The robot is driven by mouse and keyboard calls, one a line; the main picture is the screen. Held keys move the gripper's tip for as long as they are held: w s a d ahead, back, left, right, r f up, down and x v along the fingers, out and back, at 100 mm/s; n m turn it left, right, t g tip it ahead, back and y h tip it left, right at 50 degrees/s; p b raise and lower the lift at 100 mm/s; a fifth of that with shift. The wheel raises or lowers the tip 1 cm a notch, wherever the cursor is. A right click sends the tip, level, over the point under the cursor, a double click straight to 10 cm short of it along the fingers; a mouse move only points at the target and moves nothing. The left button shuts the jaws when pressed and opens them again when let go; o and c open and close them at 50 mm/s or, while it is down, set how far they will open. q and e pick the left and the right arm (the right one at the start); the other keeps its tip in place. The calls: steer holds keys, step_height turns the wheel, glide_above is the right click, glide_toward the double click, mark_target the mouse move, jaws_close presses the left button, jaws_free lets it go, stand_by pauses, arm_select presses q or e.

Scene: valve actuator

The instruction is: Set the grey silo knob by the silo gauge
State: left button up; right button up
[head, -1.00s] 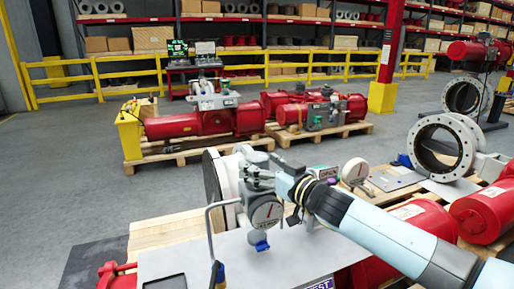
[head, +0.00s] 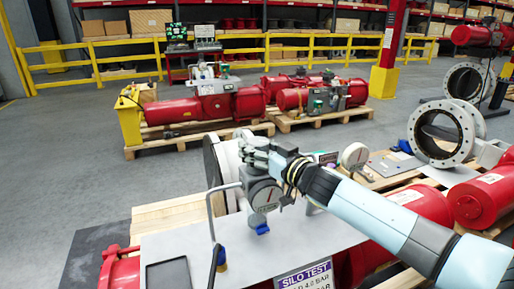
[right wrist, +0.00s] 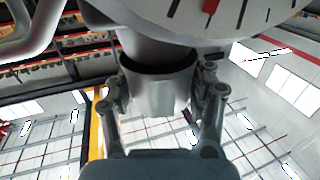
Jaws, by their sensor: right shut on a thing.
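The grey silo knob (right wrist: 155,88) fills the middle of the right wrist view, between the two fingers of my right gripper (right wrist: 160,92). My right gripper is shut on it. My left gripper is not in view.
A sign (head: 305,277) reading "SILO TEST" and a bar figure stands at the front of the grey plate (head: 200,237). Another round gauge (head: 355,155) stands to the right. Red cylinders (head: 485,195) lie at the right.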

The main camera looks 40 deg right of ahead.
steer(key=shift+r+n+y+p, duration=0.15)
steer(key=shift+n+y+p, duration=0.15)
steer(key=shift+y+p, duration=0.3)
steer(key=n+y+p, duration=0.1)
steer(key=y+p, duration=0.1)
steer(key=p, duration=0.1)
steer(key=shift+d+r+n+g, duration=0.1)
steer(key=shift+n+g, duration=0.2)
steer(key=shift+n+y, duration=0.4)
steer(key=shift+y, duration=0.3)
steer(key=shift+f+n+g+y, duration=0.2)
steer(key=shift+n+g+y, duration=0.3)
steer(key=shift+y, duration=0.3)
steer(key=shift+w+f+n+g+y, duration=0.15)
steer(key=shift+n+g+y, duration=0.15)
steer(key=shift+n+y, duration=0.2)
steer(key=n+g+y+b, duration=0.6)
steer(key=y+b, duration=0.1)
steer(key=b, duration=0.5)
steer(key=shift+f+g, duration=0.15)
steer(key=shift+g, duration=0.25)
steer(key=shift+s+r+n+g+y+b, duration=0.25)
steer(key=shift+n+g+y+b, duration=0.15)
steer(key=shift+n+g+b, duration=0.25)
